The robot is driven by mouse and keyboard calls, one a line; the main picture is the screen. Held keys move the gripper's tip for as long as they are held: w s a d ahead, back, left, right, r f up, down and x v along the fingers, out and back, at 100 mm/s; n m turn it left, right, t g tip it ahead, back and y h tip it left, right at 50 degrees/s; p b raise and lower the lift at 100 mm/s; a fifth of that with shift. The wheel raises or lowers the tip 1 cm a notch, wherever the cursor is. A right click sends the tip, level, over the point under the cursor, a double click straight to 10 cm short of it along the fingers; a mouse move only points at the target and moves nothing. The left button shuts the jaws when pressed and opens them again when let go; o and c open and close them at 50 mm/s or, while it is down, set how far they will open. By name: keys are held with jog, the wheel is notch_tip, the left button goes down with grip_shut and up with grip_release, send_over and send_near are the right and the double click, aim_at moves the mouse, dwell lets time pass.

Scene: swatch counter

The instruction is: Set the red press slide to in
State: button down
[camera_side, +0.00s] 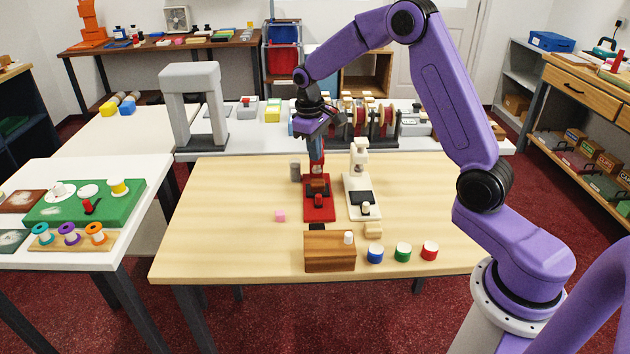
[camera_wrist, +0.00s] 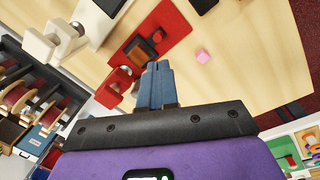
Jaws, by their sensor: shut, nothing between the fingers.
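The red press (camera_side: 318,208) stands on the wooden table, with a flat red base, a brown block in its middle and a small red knob, its slide, near the front. It also shows in the wrist view (camera_wrist: 172,22), where the red knob (camera_wrist: 157,37) stands near the brown block. My gripper (camera_side: 318,160) is above the back of the red press in the side view. Its blue fingers are shut together and empty in the wrist view (camera_wrist: 156,84). They overlap the red upright in the side view, and I cannot tell whether they touch it.
A white press (camera_side: 361,205) stands close to the right. A grey cylinder (camera_side: 295,171) is at the left. A pink cube (camera_side: 280,216), a wooden box (camera_side: 330,253) and blue, green and red round pieces (camera_side: 403,252) lie nearer the front. The table's left side is clear.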

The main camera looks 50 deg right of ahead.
jog(key=s+a+f+n+h, duration=0.25)
jog(key=a+n, duration=0.25)
jog(key=n, duration=0.6)
jog(key=n+t, duration=0.2)
jog(key=n, duration=0.6)
send_near(317, 205)
jog(key=a+f, duration=0.1)
jog(key=f, duration=0.2)
jog(key=a+f, duration=0.1)
jog(key=shift+s+a+f, duration=0.2)
jog(key=shift+s+a, duration=0.1)
jog(key=shift+w+d+r, duration=0.1)
jog(key=shift+w+d, duration=0.15)
jog(key=shift+d, duration=0.35)
jog(key=shift+w+d+r, duration=0.1)
jog(key=shift+w+d, duration=0.1)
jog(key=shift+d, duration=0.35)
jog(key=shift+w+d, duration=0.2)
jog(key=shift+d, duration=0.5)
